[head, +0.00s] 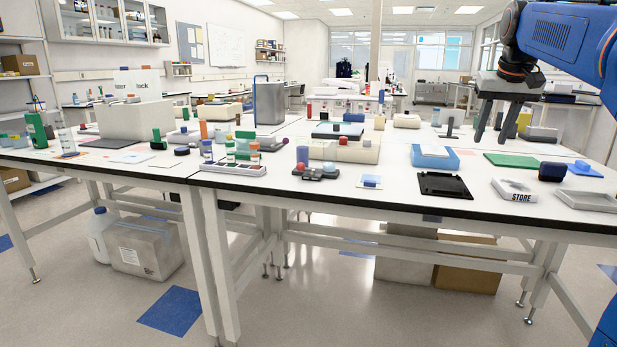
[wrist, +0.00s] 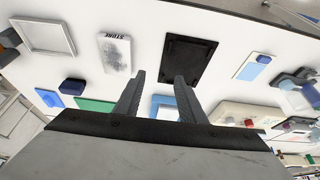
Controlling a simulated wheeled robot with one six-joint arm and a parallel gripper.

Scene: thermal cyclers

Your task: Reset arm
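My gripper (head: 495,122) hangs above the right part of the lab bench (head: 390,196), its two fingers pointing down. In the wrist view my gripper (wrist: 160,92) shows two dark fingers spread apart with nothing between them. It is open and empty, well clear of the bench top. A blue-and-white tray (head: 434,157) and a green mat (head: 511,160) lie on the bench below it. No thermal cycler can be told for sure in these views.
Near the front edge lie a black tray (head: 445,186), a white block marked STORE (head: 514,190), a grey tray (head: 588,201) and a dark blue block (head: 552,172). Racks and bottles crowd the left. A grey box (head: 270,102) stands farther back. Bare white bench shows between the items.

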